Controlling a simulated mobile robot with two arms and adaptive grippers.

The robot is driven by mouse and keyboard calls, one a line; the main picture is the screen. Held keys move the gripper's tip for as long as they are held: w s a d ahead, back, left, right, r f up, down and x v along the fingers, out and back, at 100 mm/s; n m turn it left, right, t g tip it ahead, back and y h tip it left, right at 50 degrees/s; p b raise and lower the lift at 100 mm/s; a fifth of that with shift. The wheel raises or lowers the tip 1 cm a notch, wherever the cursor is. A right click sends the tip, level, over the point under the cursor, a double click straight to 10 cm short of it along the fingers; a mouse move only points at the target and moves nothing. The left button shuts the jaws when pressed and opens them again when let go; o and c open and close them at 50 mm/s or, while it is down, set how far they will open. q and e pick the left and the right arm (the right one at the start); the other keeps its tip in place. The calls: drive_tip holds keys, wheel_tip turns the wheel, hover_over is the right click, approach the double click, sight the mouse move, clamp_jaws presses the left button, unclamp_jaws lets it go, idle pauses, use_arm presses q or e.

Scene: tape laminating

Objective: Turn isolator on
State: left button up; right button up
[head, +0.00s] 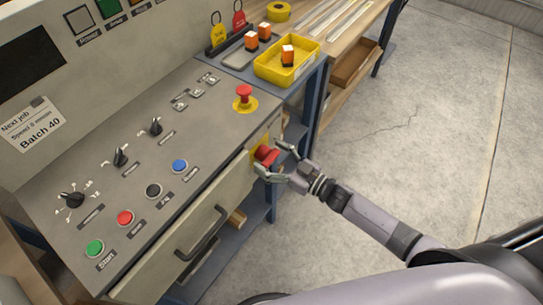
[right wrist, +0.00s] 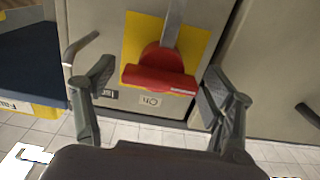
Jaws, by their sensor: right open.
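The isolator is a red rotary handle (head: 266,155) on a yellow plate, on the console's end face below the panel top. In the right wrist view the red handle (right wrist: 160,75) has its bar nearly level and slightly tilted, with an "On" label (right wrist: 150,100) below its middle and another label to the left. My right gripper (head: 277,161) is open at the handle. In the right wrist view its fingers (right wrist: 158,84) stand on either side of the handle, with visible gaps. My left gripper is out of view.
The panel has a red mushroom button (head: 244,93) on a yellow base, dark knobs and coloured push buttons. A yellow tray (head: 268,73) with an orange-topped item stands behind, beside red and yellow tags. A drawer handle (head: 203,236) projects from the front. The floor at right is clear.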

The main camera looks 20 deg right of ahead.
drive_tip(key=shift+c, duration=0.6)
drive_tip(key=c, duration=1.6)
